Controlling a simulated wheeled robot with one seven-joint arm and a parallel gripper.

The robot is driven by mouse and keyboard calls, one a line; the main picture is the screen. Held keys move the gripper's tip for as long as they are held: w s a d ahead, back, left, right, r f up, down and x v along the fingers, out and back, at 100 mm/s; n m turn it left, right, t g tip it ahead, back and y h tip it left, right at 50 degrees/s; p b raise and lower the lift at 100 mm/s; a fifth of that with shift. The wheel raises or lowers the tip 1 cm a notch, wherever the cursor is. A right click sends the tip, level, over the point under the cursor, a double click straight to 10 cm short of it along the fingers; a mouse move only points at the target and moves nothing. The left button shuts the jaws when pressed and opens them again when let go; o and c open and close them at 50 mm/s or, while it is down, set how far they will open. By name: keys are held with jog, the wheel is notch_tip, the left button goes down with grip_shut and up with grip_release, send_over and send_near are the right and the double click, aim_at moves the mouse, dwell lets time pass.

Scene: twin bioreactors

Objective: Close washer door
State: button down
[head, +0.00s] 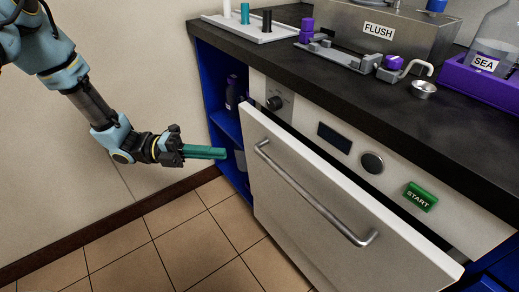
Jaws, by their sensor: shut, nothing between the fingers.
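The washer door (320,215) is a white front panel with a long metal bar handle (310,195). It is tilted slightly outward at the top, leaving a dark gap below the control panel (330,130). The control panel carries two dark knobs, a small display and a green START button (420,197). My gripper (222,153) has green fingers, shut and empty. It is to the left of the washer door in the picture, pointing right toward the open blue shelf, and appears apart from the door.
A dark countertop (300,70) runs above the washer, with a FLUSH unit (385,35), a white rack (262,25) and a purple SEA bottle holder (480,80). A blue shelf (215,85) holding dark bottles stands left of the washer. The tiled floor (180,240) in front is clear.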

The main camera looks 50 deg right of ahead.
send_near(289, 148)
jog(key=s+a, duration=0.1)
jog(key=s, duration=0.3)
jog(key=shift+s+d+r, duration=0.1)
jog(key=shift+s+d, duration=0.25)
jog(key=shift+d, duration=0.55)
jog(key=shift+s+d+r, duration=0.1)
jog(key=shift+s+d, duration=0.2)
jog(key=shift+d, duration=0.55)
jog(key=shift+d, duration=0.1)
